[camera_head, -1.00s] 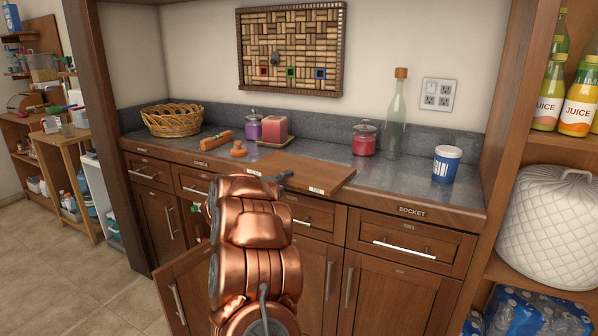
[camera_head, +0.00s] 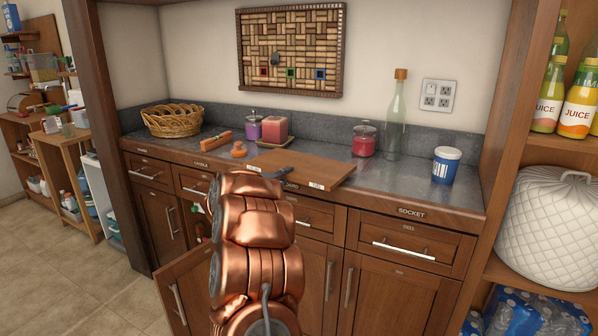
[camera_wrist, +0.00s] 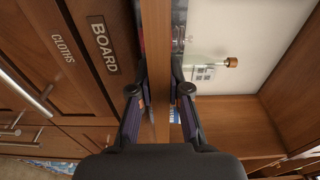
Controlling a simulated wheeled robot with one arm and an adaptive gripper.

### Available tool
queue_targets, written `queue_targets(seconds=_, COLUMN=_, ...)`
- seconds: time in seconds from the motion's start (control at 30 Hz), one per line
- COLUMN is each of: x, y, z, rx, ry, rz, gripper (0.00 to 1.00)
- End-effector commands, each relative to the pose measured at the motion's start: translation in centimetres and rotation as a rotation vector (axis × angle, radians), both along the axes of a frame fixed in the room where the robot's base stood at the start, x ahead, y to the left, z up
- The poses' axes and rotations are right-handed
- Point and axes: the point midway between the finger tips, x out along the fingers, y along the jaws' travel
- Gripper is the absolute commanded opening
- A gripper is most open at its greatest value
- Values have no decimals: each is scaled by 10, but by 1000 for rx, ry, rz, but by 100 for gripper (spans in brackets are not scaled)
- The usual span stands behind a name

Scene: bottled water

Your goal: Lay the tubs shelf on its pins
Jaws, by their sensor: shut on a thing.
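A brown wooden board, which looks like the tubs shelf (camera_head: 312,168), is at the counter's front edge, with small white labels on its front edge. My gripper (camera_head: 278,173) is shut on its front edge, left of its middle. In the wrist view, the board (camera_wrist: 156,60) shows edge-on between the two dark fingers of the gripper (camera_wrist: 160,92). The board is nearly level; whether it touches the counter is unclear. I see no pins. My arm hides part of the cabinet front.
The counter (camera_head: 410,180) holds a basket (camera_head: 172,120), candles (camera_head: 274,129), a red jar (camera_head: 364,139), a glass bottle (camera_head: 396,115) and a blue-white tub (camera_head: 446,164). A lower cabinet door (camera_head: 188,290) stands open beside my arm. Juice bottles (camera_head: 578,105) stand on the right shelf.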

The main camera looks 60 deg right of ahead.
Motion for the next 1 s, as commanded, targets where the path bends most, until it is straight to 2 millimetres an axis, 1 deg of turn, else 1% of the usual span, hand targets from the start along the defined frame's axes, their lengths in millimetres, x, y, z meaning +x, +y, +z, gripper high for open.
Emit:
queue_targets(seconds=0.03, x=0, y=0, z=4, rx=-3, ry=-1, rz=0, gripper=0)
queue_targets(seconds=0.1, x=0, y=0, z=7, rx=-4, ry=-2, rz=0, gripper=0)
queue_targets(seconds=0.33, x=1, y=3, z=8, rx=-3, ry=-2, rz=1, gripper=0)
queue_targets(seconds=1.0, x=3, y=43, z=7, rx=-3, ry=-1, rz=2, gripper=0)
